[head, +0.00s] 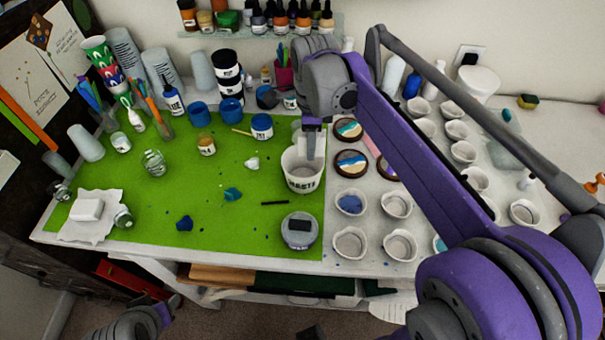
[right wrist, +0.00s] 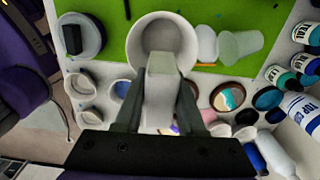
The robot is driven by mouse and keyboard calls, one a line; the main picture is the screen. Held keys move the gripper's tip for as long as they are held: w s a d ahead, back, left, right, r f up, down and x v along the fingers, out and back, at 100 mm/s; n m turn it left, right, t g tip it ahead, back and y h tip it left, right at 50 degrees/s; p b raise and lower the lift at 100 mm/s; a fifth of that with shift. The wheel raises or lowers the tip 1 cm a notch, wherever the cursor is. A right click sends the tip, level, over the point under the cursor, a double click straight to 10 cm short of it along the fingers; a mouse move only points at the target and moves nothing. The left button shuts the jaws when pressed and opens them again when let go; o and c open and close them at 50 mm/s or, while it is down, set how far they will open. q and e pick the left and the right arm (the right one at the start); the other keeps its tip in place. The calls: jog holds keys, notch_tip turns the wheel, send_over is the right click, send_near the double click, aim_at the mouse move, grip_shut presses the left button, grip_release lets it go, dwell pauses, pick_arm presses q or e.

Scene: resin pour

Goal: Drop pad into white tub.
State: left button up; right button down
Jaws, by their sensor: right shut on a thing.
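The white tub (head: 303,184), with dark lettering on its front, stands upright at the right side of the green mat. It also shows in the right wrist view (right wrist: 135,42). My right gripper (head: 312,130) is above the tub, pointing down, shut on a pale pad (head: 311,146). In the right wrist view the pad (right wrist: 160,78) sits between the fingers of my right gripper (right wrist: 160,100), its far end over the tub's opening. Whether the pad touches the tub is unclear. Part of my left arm shows at the bottom left; its finger state is unclear.
Beside the tub are a round grey lid-like item (head: 299,240), a dark stick (head: 275,203) and blue jars (head: 262,130). Several small white cups (head: 397,204) and round coasters (head: 350,163) stand right of the mat (head: 230,235). A white block (head: 88,210) lies on cloth at left.

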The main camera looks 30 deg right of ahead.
jog(key=shift+f, duration=0.35)
jog(key=shift+w, duration=0.1)
jog(key=shift+c, duration=2.2)
grip_release()
jog(key=shift+r, duration=0.1)
notch_tip(320, 180, up, 11)
jog(key=shift+f+p, duration=0.15)
jog(key=shift+p, duration=0.25)
